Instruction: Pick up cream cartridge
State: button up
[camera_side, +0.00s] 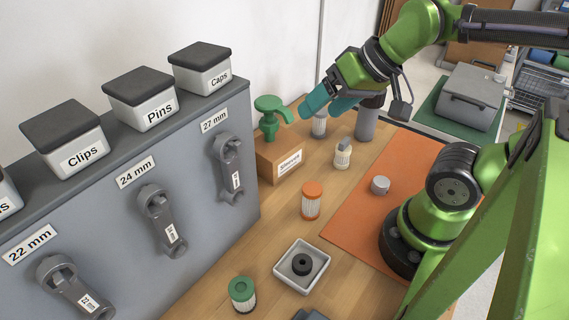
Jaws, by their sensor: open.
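A small cartridge with a cream body and a grey top (342,156) stands upright on the wooden bench, left of the orange mat. It is most likely the cream cartridge. My gripper (326,106) has teal fingers, apart and empty, and is above the back of the bench. In the picture it is up and left of the cream cartridge, not touching it. Another pale cartridge (319,126) stands below the fingers, its top partly hidden by them. Whether the fingers touch it, I cannot tell.
An orange-capped cartridge (312,202), a green-capped one (242,293) and a white tray (290,278) with a black ring stand in front. A dark grey cylinder (367,122) and a Sleeves block (277,163) with a green pump stand behind. The orange mat (365,215) holds a grey knob (380,185).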

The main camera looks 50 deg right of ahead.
jog(key=shift+c, duration=0.3)
jog(key=n+g+h, duration=0.1)
jog(key=g+h, duration=0.1)
jog(key=g, duration=0.4)
send_over(343, 151)
jog(key=w+d, duration=0.1)
notch_tip(343, 151, down, 6)
jog(key=n+g, duration=0.1)
jog(key=n, duration=0.2)
jog(key=f, duration=1.6)
jog(key=shift+s+d+f, duration=0.15)
jog(key=shift+d+f, duration=0.25)
jog(key=shift+c, duration=0.3)
